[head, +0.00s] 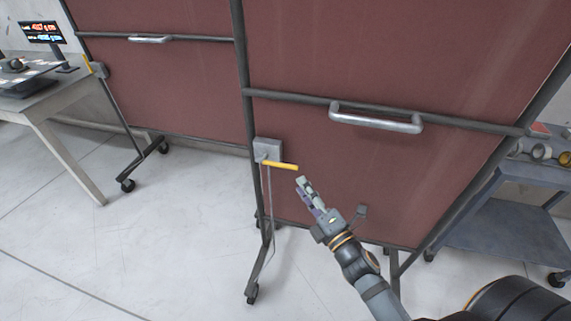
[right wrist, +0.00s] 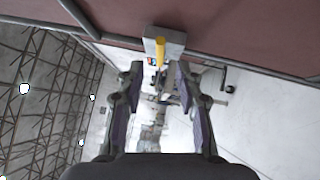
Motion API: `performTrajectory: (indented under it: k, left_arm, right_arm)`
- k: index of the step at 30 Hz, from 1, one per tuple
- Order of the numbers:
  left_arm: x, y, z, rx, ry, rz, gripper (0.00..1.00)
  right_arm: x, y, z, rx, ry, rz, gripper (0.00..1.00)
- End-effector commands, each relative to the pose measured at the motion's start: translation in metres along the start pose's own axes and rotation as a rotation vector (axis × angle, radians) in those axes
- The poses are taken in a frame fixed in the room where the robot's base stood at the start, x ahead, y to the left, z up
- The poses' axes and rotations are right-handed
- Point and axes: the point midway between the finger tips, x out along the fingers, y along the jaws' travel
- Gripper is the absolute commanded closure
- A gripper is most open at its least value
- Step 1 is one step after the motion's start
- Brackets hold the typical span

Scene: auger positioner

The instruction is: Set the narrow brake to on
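A yellow brake lever (head: 281,165) sticks out to the right, roughly level, from a grey box (head: 267,149) on the post of the near maroon screen. A second yellow lever (head: 87,64) on a grey box (head: 99,70) sits at the left edge of the farther screen, tilted up. No readable label shows which brake is the narrow one. My right gripper (head: 309,192) is open and empty, just below and right of the near lever's tip. In the right wrist view, the near lever (right wrist: 160,52) appears ahead, centred between the open fingertips (right wrist: 160,78). My left gripper is not in view.
The near screen (head: 400,60) has a metal handle (head: 376,120) and stands on castered feet (head: 252,292). A desk (head: 55,95) with a monitor (head: 41,34) is at the left. A grey cart (head: 510,235) stands at the right. The floor at lower left is clear.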

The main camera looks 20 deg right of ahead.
Motion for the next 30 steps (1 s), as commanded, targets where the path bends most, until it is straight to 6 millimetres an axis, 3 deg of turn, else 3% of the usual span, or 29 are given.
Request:
performTrajectory:
  k: [3,6,13,25,30]
  left_arm:
    - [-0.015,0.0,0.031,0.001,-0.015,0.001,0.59]
    - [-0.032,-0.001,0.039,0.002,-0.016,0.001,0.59]
    - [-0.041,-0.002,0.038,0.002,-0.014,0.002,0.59]
    - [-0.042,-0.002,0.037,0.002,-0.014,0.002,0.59]
    - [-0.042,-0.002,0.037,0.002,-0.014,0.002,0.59]
  right_arm:
    - [0.015,0.008,0.0,0.005,0.002,-0.003,0.64]
    - [0.042,0.011,0.0,0.006,0.002,0.0,0.64]
    - [0.08,0.002,-0.002,0.006,0.004,-0.002,0.64]
    - [0.091,-0.001,-0.002,0.005,0.004,-0.003,0.64]
    - [0.091,-0.001,-0.002,0.005,0.004,-0.003,0.86]
